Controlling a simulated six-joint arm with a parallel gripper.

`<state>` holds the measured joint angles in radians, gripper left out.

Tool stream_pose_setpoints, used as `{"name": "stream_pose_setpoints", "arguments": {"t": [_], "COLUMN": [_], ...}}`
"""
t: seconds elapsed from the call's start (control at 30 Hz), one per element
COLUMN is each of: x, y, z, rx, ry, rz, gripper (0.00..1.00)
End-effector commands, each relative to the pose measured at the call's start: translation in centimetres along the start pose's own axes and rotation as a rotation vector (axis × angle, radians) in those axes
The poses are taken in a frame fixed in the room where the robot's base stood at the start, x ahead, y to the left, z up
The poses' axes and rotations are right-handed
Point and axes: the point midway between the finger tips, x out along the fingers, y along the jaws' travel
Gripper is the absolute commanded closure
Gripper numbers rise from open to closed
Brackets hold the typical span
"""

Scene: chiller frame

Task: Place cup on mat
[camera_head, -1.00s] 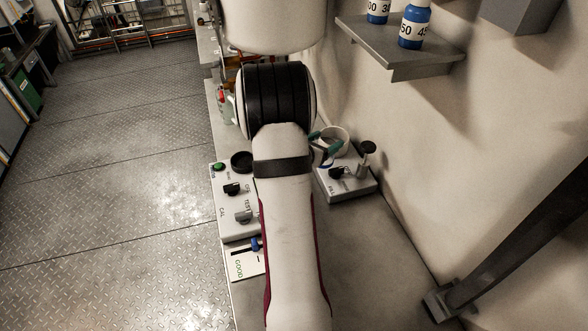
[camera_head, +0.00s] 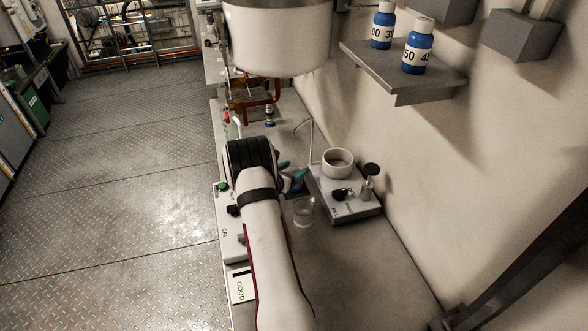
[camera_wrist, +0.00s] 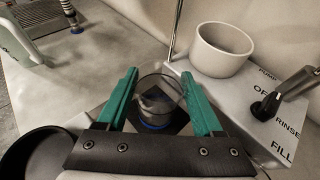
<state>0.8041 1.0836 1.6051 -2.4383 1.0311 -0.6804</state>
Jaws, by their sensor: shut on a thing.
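A clear cup (camera_wrist: 160,88) is between the two green fingers of my gripper (camera_wrist: 158,82) in the wrist view, and the fingers are shut on it. A blue ring shows near the cup's base. I cannot tell whether the cup touches the surface. In the head view my gripper (camera_head: 292,180) is partly hidden by my arm.
A rinse station (camera_head: 345,208) with a white round vessel (camera_head: 338,163), a knob and a thin metal tube stands right of the cup. A control panel (camera_head: 228,240) with knobs is at the left, partly behind my arm. The counter (camera_head: 360,270) at front right is clear.

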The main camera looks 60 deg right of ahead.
Motion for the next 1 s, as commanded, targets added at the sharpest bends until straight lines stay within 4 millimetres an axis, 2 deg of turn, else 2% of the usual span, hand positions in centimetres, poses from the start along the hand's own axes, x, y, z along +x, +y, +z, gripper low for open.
{"name": "stream_pose_setpoints", "arguments": {"t": [0.17, 0.2, 0.33, 0.37, 0.7, 0.77, 1.0], "x": [0.1, 0.1, 0.1, 0.1, -0.4, -1.4, -7.6], "y": [0.0, 0.0, 0.0, 0.0, 0.0, 0.0, 0.1], "z": [-0.2, -0.3, -0.2, -0.2, 0.1, 0.1, 0.1], "rx": [-0.001, -0.001, -0.001, -0.001, -0.001, -0.001, -0.002], "ry": [0.001, 0.001, 0.000, 0.000, 0.001, 0.000, 0.000], "rz": [0.000, 0.000, 0.000, 0.000, 0.000, 0.000, 0.003], "gripper": [0.85, 0.28, 0.05, 0.02, 0.02, 0.02, 0.02]}}
